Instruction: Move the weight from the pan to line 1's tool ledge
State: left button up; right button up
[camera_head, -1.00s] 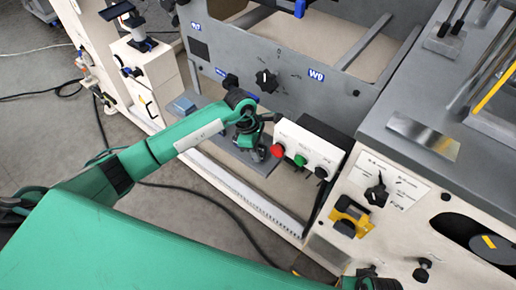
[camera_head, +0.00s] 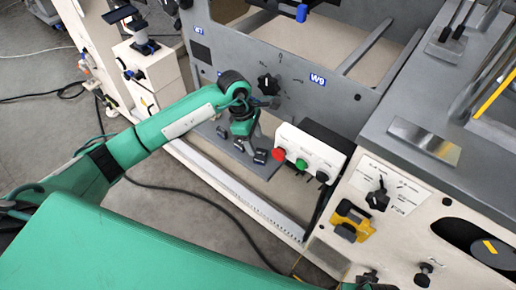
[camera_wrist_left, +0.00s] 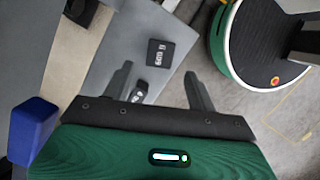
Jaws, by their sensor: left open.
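My left gripper (camera_head: 250,151) is open, low over a grey ledge (camera_head: 262,171) at the front of the machine. The wrist view shows its two fingers (camera_wrist_left: 159,86) spread apart above the same ledge (camera_wrist_left: 145,35). A black block with white marks (camera_wrist_left: 159,53) lies on the ledge, just beyond the fingertips. A small dark piece with a pale top (camera_wrist_left: 140,91) shows between the fingers, close to the left one. I cannot tell which of these is the weight. No pan can be made out clearly. My right gripper is not in view.
A white button box (camera_head: 308,155) with red, green and black buttons stands just right of the gripper. A black knob (camera_head: 268,84) is on the grey panel behind. A blue block (camera_wrist_left: 30,130) shows at left in the wrist view. A cable lies on the floor.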

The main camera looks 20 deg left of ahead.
pick_arm(q)
jog(key=v, duration=0.5)
jog(key=shift+r, duration=0.15)
dwell(0.3)
